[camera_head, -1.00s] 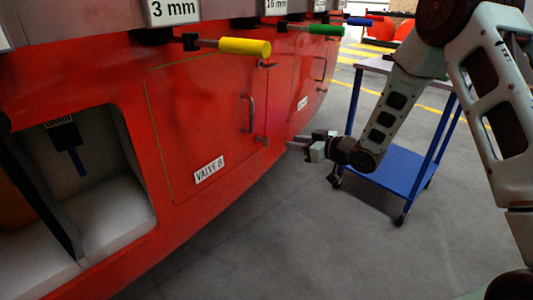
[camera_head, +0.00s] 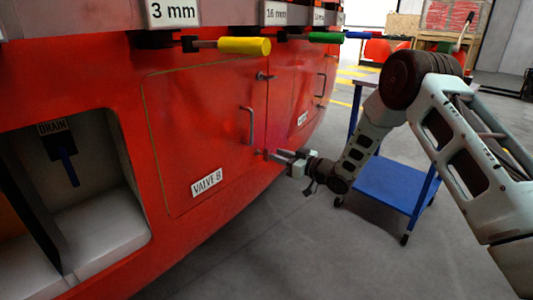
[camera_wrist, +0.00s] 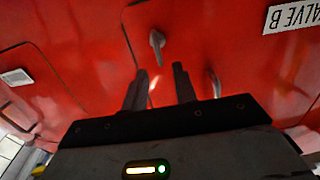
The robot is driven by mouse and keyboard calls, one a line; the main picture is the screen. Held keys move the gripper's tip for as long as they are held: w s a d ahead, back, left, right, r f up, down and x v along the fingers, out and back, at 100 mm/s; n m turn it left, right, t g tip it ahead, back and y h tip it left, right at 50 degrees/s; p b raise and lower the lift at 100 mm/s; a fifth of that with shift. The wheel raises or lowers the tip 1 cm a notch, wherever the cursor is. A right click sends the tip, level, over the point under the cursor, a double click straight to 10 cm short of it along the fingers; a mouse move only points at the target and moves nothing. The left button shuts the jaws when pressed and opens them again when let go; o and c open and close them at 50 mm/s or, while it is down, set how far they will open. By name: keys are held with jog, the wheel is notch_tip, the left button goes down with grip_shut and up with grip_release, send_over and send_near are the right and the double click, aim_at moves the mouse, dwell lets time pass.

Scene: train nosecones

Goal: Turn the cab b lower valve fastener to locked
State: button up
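The cab b lower valve fastener (camera_head: 265,154) is a small grey lever on the red VALVE B door's right edge, partly hidden by my fingers in the head view. In the wrist view the fastener (camera_wrist: 156,40) shows beyond my fingertips, lying roughly along the picture's vertical. My gripper (camera_head: 277,154) points left at the door, its tips close to the fastener. In the wrist view my gripper (camera_wrist: 159,72) has its two dark fingers apart with nothing between them. Contact cannot be told from the head view.
The door handle (camera_head: 251,125) and the upper fastener (camera_head: 266,76) are above the lower fastener. Yellow (camera_head: 244,46) and green (camera_head: 326,37) handles stick out overhead. A blue trolley (camera_head: 396,184) stands right of the train. The grey floor below my gripper is clear.

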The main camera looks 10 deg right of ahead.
aim_at(266, 151)
jog(key=x, duration=0.5)
jog(key=shift+w+a, duration=0.25)
jog(key=shift+w, duration=0.05)
grip_shut()
